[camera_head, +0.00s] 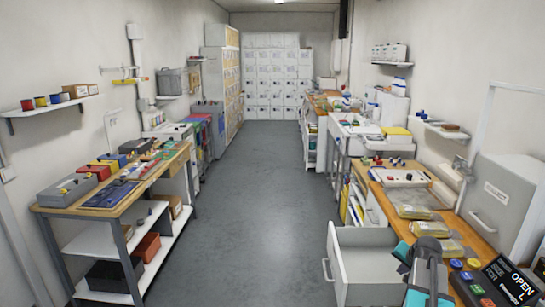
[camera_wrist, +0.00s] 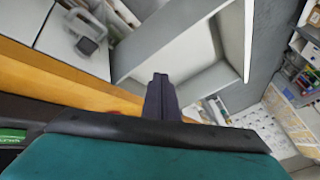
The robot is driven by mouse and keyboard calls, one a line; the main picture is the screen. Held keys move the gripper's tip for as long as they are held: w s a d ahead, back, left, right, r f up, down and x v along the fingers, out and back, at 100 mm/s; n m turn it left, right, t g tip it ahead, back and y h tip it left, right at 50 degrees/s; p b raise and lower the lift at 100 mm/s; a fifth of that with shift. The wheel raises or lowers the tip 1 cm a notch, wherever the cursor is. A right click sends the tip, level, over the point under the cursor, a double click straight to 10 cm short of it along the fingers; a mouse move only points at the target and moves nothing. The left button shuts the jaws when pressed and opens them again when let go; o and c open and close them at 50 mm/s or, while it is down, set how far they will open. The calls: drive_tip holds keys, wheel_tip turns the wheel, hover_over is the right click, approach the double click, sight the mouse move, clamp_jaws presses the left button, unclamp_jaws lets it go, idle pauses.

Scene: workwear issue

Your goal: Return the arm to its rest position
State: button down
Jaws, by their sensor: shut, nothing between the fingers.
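My gripper (camera_wrist: 160,95) shows in the wrist view as two dark fingers pressed together, with nothing between them. Beyond the fingertips is the pulled-out drawer (camera_wrist: 180,42), seen at a slant with a pale, empty-looking inside. In the head view my grey and teal arm stands at the lower right, beside the same open drawer (camera_head: 341,267). I cannot make out the fingertips there.
The wooden counter (camera_head: 470,234) on the right carries several bagged yellow items (camera_head: 412,211), a grey cabinet (camera_head: 502,205), coloured buttons (camera_head: 470,276) and an "OPEN" sign (camera_head: 513,279). A workbench (camera_head: 143,188) stands left. The grey floor (camera_head: 250,215) between is clear.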

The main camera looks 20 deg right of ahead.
drive_tip(key=w+a+f+n+g+y, duration=0.15)
drive_tip(key=a+f, duration=0.25)
drive_tip(key=a, duration=0.5)
drive_tip(key=w+a+f+n, duration=0.1)
drive_tip(key=a+f+n, duration=0.25)
drive_tip(key=a, duration=0.45)
drive_tip(key=w+a+f+n+g+y, duration=0.1)
drive_tip(key=a+f, duration=0.3)
drive_tip(key=a, duration=0.5)
drive_tip(key=s+a+f+n+g, duration=0.1)
drive_tip(key=s+a+f+n, duration=0.15)
drive_tip(key=a, duration=0.55)
drive_tip(key=s+a+f+n+g, duration=0.1)
drive_tip(key=s+a+f+n, duration=0.2)
drive_tip(key=a, duration=0.5)
drive_tip(key=s+a+f+n+g, duration=0.2)
drive_tip(key=s+a+f, duration=0.15)
drive_tip(key=a, duration=0.45)
drive_tip(key=s+f+g+b, duration=0.5)
drive_tip(key=s+f, duration=1.9)
drive_tip(key=s, duration=0.1)
drive_tip(key=shift+s+d+b, duration=0.25)
drive_tip(key=shift+d+b, duration=0.1)
drive_tip(key=shift+d, duration=0.05)
